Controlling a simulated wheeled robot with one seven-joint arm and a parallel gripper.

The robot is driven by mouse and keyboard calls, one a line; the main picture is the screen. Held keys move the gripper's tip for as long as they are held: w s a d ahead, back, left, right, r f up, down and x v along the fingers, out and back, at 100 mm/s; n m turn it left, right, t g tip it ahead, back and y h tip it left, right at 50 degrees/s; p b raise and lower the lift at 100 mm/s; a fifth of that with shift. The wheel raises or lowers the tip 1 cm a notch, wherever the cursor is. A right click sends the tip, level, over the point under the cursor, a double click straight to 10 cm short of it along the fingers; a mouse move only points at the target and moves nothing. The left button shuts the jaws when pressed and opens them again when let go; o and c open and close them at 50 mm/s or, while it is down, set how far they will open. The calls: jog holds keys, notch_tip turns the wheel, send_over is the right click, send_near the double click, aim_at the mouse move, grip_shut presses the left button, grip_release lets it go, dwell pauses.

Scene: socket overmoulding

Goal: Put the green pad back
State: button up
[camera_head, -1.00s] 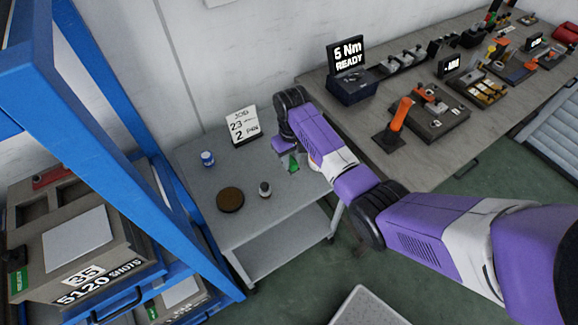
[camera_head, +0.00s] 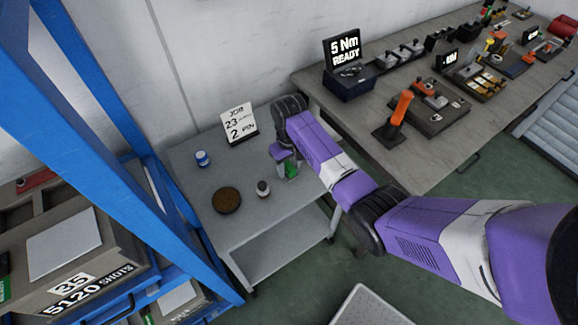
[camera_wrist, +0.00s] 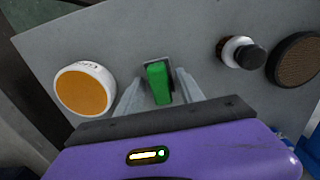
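The green pad (camera_wrist: 158,84) shows in the middle of the wrist view, over a small dark patch on the grey table top (camera_wrist: 205,75). In the head view the pad (camera_head: 291,170) is a small green patch beside my gripper (camera_head: 284,163). In the wrist view my gripper (camera_wrist: 158,88) has one finger on each side of the pad, with a visible gap on both sides, so it looks open around it. My arm hides part of the table top in the head view. How far the fingertips are above the table is hard to tell.
Near the pad are a white round tub with an orange top (camera_wrist: 83,90), a dark-capped bottle (camera_head: 263,188) and a brown disc (camera_head: 227,200). A blue-and-white jar (camera_head: 202,158) and a job sign (camera_head: 239,124) stand farther back. A blue rack (camera_head: 110,140) rises at left.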

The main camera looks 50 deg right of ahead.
aim_at(289, 166)
notch_tip(289, 166, up, 12)
jog(key=b, duration=0.1)
jog(key=shift+r, duration=0.2)
dwell(0.4)
dwell(0.4)
